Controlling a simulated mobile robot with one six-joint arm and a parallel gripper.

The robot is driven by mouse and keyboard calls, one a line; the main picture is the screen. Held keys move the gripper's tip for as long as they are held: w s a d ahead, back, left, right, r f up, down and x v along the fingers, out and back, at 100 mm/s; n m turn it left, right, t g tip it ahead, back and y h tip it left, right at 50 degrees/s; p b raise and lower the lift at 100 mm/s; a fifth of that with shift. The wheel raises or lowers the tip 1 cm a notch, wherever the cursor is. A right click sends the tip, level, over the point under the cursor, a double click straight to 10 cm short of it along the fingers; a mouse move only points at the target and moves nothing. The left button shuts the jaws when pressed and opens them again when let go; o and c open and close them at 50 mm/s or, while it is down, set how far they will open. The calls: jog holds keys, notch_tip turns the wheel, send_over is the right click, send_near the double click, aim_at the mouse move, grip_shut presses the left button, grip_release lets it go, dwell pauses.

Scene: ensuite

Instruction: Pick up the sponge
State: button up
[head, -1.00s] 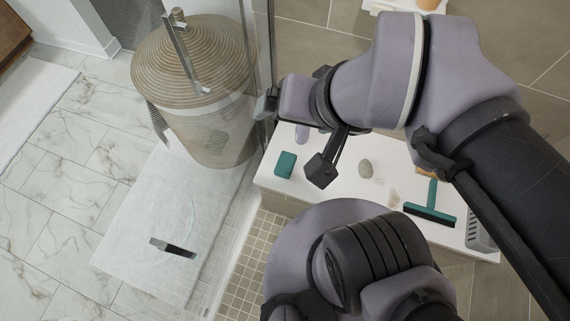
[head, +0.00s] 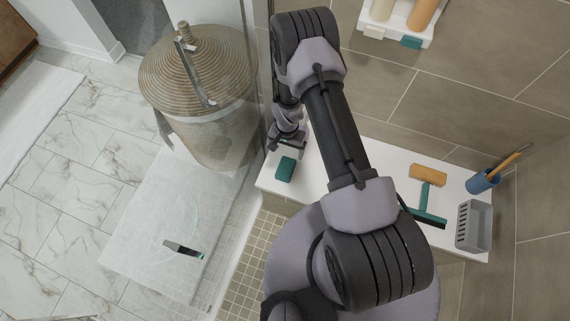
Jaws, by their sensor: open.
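Two blocks could be the sponge, and I cannot tell which for sure. A dark green block (head: 285,169) lies at the left end of the white bench. An orange-tan block (head: 428,174) lies on the bench to the right, behind a green squeegee (head: 428,206). My gripper (head: 286,144) is small in view and partly hidden by its own wrist. It is open and appears just behind the green block in the picture. I see nothing held, and I cannot tell its height over the bench.
The white bench (head: 384,157) also bears a grey basket (head: 473,225) and a blue cup (head: 482,181) at its right end. A glass panel and lidded wicker hamper (head: 205,85) stand left. A wall shelf (head: 385,30) holds bottles. My arm hides the bench's middle.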

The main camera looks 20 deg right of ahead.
jog(key=b, duration=0.3)
send_near(286, 167)
jog(key=f, duration=0.5)
jog(key=shift+w+d+f, duration=0.1)
jog(key=shift+d, duration=0.1)
jog(key=f+b, duration=0.2)
jog(key=f, duration=0.1)
jog(key=f+b, duration=0.1)
jog(key=f, duration=0.1)
jog(key=shift+a+f, duration=0.1)
jog(key=shift+a, duration=0.15)
jog(key=c, duration=1.6)
jog(key=shift+r+p, duration=0.35)
jog(key=shift+r, duration=0.15)
jog(key=r, duration=0.1)
jog(key=r+p, duration=0.2)
jog(key=shift+s+r, duration=0.2)
jog(key=shift+s, duration=0.1)
jog(key=s+p, duration=0.1)
jog(key=s, duration=0.4)
jog(key=s+p, duration=0.2)
jog(key=s, duration=0.3)
jog(key=s+r+p, duration=0.1)
jog(key=s, duration=0.4)
jog(key=shift+s+p, duration=0.35)
